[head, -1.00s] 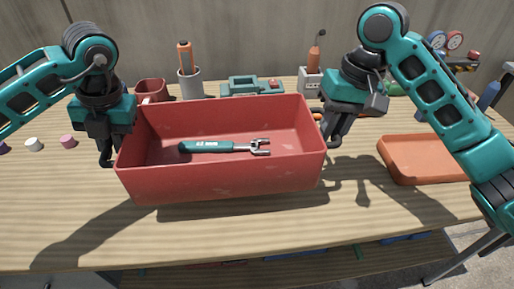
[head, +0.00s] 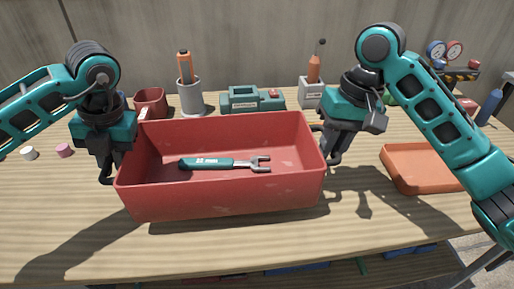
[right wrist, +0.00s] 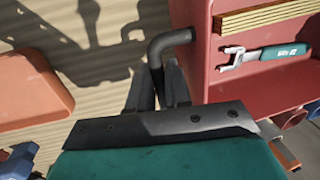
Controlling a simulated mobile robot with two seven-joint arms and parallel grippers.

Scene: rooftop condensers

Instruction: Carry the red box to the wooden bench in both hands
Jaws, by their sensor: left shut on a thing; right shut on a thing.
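The red box (head: 220,195) is an open-topped bin over the wooden bench (head: 250,248), roughly level. A teal-handled wrench (head: 215,163) lies inside it. In the right wrist view (right wrist: 265,55) the wrench lies beside a yellow-brown ridged strip (right wrist: 270,17), hidden in the head view. My left gripper (head: 107,165) is shut on the box's left end. My right gripper (head: 335,145) is shut at its right end, on a dark bent handle (right wrist: 168,42). I cannot tell whether the box's underside touches the bench.
An orange tray (head: 415,165) lies to the right. Small white and pink caps (head: 64,150) lie left. The front strip is clear.

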